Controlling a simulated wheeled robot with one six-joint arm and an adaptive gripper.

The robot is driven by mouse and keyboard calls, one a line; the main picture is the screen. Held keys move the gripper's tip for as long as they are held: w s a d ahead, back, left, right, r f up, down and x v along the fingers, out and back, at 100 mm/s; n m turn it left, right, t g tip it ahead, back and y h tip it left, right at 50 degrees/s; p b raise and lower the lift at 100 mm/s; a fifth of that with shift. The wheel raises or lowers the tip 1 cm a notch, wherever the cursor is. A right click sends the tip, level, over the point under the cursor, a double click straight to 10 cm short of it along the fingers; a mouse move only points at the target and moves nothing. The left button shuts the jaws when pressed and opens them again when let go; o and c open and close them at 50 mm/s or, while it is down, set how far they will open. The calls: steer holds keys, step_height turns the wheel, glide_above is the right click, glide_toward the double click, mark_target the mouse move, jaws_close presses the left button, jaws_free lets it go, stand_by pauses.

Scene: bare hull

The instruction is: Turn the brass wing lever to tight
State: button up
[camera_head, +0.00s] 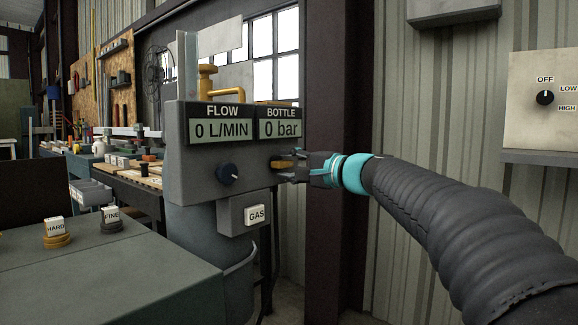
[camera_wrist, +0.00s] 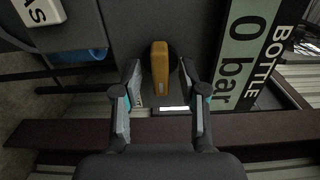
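The brass wing lever (camera_head: 281,164) sticks out of the front of the grey panel box (camera_head: 200,165), under the BOTTLE display. In the wrist view the lever (camera_wrist: 160,68) is a short yellow-brown bar, upright in the picture. My gripper (camera_head: 291,166) is at the lever, coming from the right. In the wrist view my gripper (camera_wrist: 159,70) is open, with one finger on each side of the lever and a visible gap on both sides. No writing around the lever is readable; part of it is hidden by the fingers in the head view.
The FLOW display (camera_head: 222,131) reads 0 L/MIN and the BOTTLE display (camera_head: 281,129) reads 0 bar. A brass valve (camera_head: 207,82) stands above. A bench (camera_head: 100,265) is at left.

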steer(key=v, duration=1.2)
steer(key=s+d+f+n+g+h, duration=0.1)
steer(key=s+d+f+g+h, duration=0.15)
steer(key=f, duration=0.75)
steer(key=s+d+f+n+g+h, duration=0.1)
steer(key=s+f+h, duration=0.3)
steer(key=f, duration=0.6)
steer(key=s+d+f+n+h+p, duration=0.1)
steer(key=s+d+f+n+h, duration=0.1)
steer(key=s, duration=0.6)
steer(key=s+d+f+n+g+h+p, duration=0.1)
steer(key=s+d+f+n+h, duration=0.1)
steer(key=s+f, duration=0.3)
steer(key=s+d+f+n+g+h+p, duration=0.1)
steer(key=s+f+h+p, duration=0.1)
steer(key=s, duration=0.8)
steer(key=shift+s+d+f+n+h, duration=0.3)
steer(key=shift+d+f+n+h, duration=0.1)
steer(key=shift+f+h, duration=0.4)
